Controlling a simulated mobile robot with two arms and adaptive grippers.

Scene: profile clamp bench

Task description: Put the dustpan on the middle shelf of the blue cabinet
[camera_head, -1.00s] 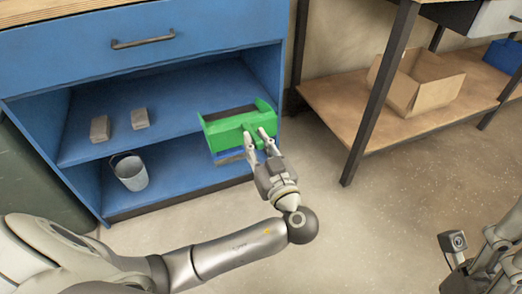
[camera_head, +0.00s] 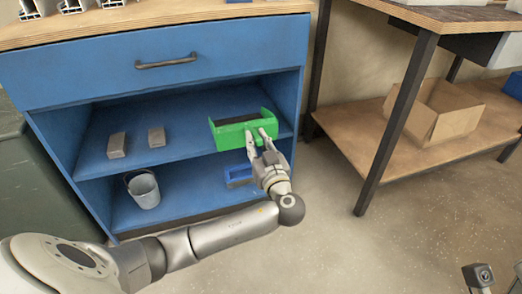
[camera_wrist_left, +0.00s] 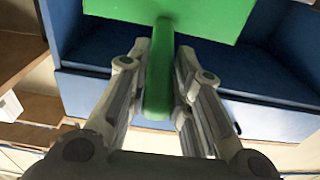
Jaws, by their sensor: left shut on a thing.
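The green dustpan (camera_head: 231,136) is at the right end of the middle shelf (camera_head: 185,142) of the blue cabinet (camera_head: 90,68), in the shelf's opening. I cannot tell if it touches the shelf board. My left gripper (camera_head: 261,137) is in front of the cabinet, shut on the dustpan's handle. In the left wrist view, the green handle (camera_wrist_left: 159,75) runs between the two fingers (camera_wrist_left: 160,95), with the dustpan's body beyond. Part of the shelf is hidden behind the dustpan. My right gripper's fingers are not in view.
Two grey blocks (camera_head: 117,146) (camera_head: 156,138) sit at the left of the middle shelf. A grey bucket (camera_head: 144,190) and a blue bin (camera_head: 239,176) are on the bottom shelf. A workbench with an open cardboard box (camera_head: 440,122) stands right. Middle-shelf centre is clear.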

